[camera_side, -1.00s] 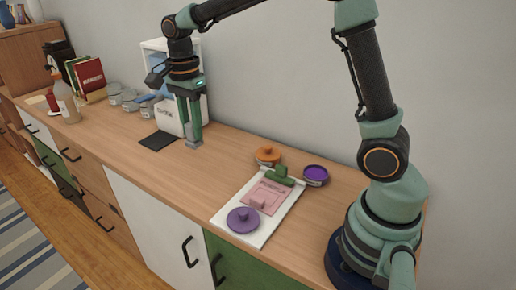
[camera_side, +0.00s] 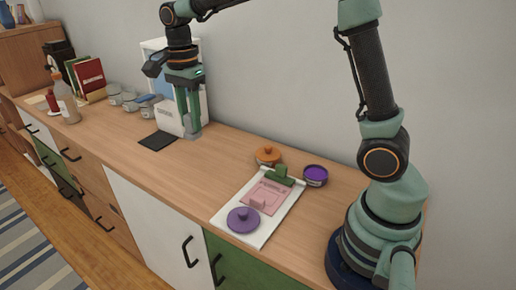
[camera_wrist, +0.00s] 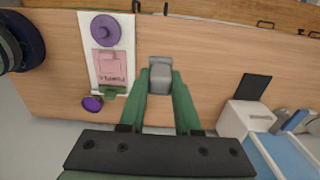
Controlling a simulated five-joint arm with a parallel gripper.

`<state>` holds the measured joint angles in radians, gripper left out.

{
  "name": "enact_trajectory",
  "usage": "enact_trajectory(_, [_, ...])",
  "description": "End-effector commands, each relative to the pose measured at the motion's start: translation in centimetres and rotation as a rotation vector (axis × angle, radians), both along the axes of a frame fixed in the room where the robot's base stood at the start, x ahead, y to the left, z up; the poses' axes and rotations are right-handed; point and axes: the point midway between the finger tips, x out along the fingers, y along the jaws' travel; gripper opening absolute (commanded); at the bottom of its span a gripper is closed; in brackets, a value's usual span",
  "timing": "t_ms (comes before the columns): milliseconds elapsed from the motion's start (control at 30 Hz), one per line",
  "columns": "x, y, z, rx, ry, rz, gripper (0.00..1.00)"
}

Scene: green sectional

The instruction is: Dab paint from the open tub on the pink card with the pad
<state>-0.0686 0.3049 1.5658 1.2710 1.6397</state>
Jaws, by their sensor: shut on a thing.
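My gripper (camera_side: 189,122) is shut on a grey pad (camera_wrist: 160,76), held between its green fingertips. In the side view the pad is left of the board, close over the counter by the white box. The pink card (camera_side: 268,193), with dark lettering, lies on a white clipboard with a green clip (camera_side: 280,175); it also shows in the wrist view (camera_wrist: 108,67). A small pink block (camera_side: 257,204) stands on the card. The open tub (camera_side: 316,176) with purple paint stands right of the clip. A purple lid (camera_side: 243,220) lies at the board's near end.
A tub with an orange lid (camera_side: 268,156) stands behind the board. A black mat (camera_side: 157,141) lies near the white box (camera_side: 170,118). Several clear jars (camera_side: 130,101), a bottle (camera_side: 68,105) and books (camera_side: 90,78) stand at the left. The counter between pad and board is clear.

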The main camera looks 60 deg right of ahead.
Motion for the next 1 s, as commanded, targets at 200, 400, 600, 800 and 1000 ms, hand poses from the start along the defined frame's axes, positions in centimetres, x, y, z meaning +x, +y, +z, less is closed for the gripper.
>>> enact_trajectory(200, [-0.5, -2.1, -0.7, 0.0, 0.013, -0.007, 0.0])
enact_trajectory(400, [-3.0, -8.8, -3.0, 0.009, 0.067, -0.013, 0.0])
enact_trajectory(600, [-7.8, -16.1, -5.7, 0.052, 0.144, -0.012, 0.0])
enact_trajectory(800, [-14.0, -21.4, -8.1, 0.13, 0.211, -0.014, 0.0])
enact_trajectory(1000, [-19.1, -24.1, -9.7, 0.203, 0.239, -0.017, 0.0])
